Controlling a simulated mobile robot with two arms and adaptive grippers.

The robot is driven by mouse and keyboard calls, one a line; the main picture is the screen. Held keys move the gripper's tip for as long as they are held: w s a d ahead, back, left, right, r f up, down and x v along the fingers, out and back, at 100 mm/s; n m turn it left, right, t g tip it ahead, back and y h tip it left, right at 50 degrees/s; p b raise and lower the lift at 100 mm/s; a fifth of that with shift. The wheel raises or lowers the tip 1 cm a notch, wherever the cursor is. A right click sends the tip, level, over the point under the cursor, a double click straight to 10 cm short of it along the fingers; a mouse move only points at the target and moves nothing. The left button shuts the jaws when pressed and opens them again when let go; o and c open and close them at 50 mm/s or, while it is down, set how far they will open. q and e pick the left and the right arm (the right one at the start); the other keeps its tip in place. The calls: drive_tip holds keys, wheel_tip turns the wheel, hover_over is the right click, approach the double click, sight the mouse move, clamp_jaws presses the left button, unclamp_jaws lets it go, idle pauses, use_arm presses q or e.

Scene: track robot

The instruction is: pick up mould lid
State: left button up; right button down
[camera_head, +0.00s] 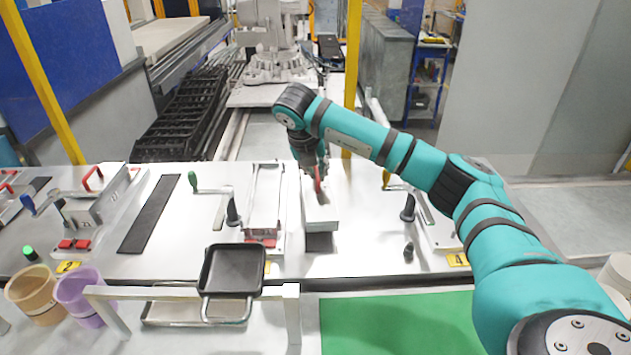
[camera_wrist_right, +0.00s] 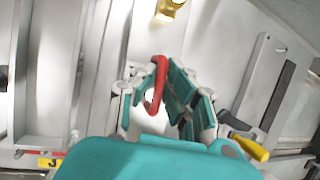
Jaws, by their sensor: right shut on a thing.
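The mould lid (camera_head: 321,217) is a pale grey block with a red handle on top, at the middle of the white worktop in the head view. My right gripper (camera_head: 317,172) comes down on it from above and is shut on the red handle. In the right wrist view the red handle (camera_wrist_right: 158,84) stands between the fingers of the right gripper (camera_wrist_right: 172,88). A dark strip (camera_head: 319,243) shows on the worktop just in front of the lid. I cannot tell whether the lid rests on the worktop or is slightly raised. My left gripper is out of view.
A metal mould (camera_head: 264,200) with a green-handled lever stands close left of the lid. A post and clamp (camera_head: 408,208) stand to its right. In front are a black square pan (camera_head: 232,271), a green mat (camera_head: 400,325) and two cups (camera_head: 80,293) at left.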

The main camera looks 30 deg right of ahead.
sight(321, 198)
drive_tip(key=shift+s+a+r, duration=0.15)
drive_tip(key=shift+s+r, duration=0.05)
drive_tip(key=s+a+b, duration=0.1)
drive_tip(key=s, duration=0.1)
drive_tip(key=s+a+b, duration=0.1)
drive_tip(key=s, duration=0.1)
drive_tip(key=s+a+b, duration=0.1)
drive_tip(key=s, duration=0.1)
drive_tip(key=shift+a+r, duration=0.15)
drive_tip(key=shift+a, duration=0.2)
drive_tip(key=s+a+r, duration=0.1)
drive_tip(key=s+a, duration=0.3)
drive_tip(key=s, duration=0.3)
drive_tip(key=shift+a+r, duration=0.15)
drive_tip(key=shift+a, duration=0.05)
drive_tip(key=shift+s, duration=0.1)
